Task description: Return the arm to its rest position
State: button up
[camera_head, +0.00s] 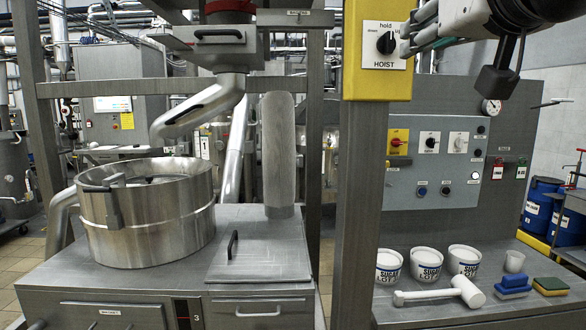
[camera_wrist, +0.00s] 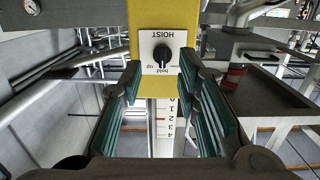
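My gripper (camera_head: 424,36) comes in from the upper right of the head view, close to the HOIST switch plate. In the wrist view my gripper (camera_wrist: 160,88) is open, its two green-padded fingers spread with nothing between the pads. The black HOIST knob (camera_head: 386,43) sits on a white plate on a yellow box (camera_head: 378,84). In the wrist view the knob (camera_wrist: 161,54) shows upside down beyond the fingertips, apart from them. Its pointer seems to be near "hold", but I cannot tell exactly. Part of my arm partly covers the "up" side in the head view.
A steel post (camera_head: 358,200) stands under the yellow box. A steel bowl (camera_head: 150,220) stands at left.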

jog(key=s+f+g, duration=0.4)
jog(key=s+f, duration=0.1)
jog(key=f, duration=0.7)
jog(key=s+f+g, duration=0.4)
jog(key=s+f, duration=0.1)
jog(key=f, duration=0.7)
jog(key=s+f+g, duration=0.4)
jog(key=s+f, duration=0.1)
jog(key=f, duration=0.7)
jog(key=shift+s, duration=0.15)
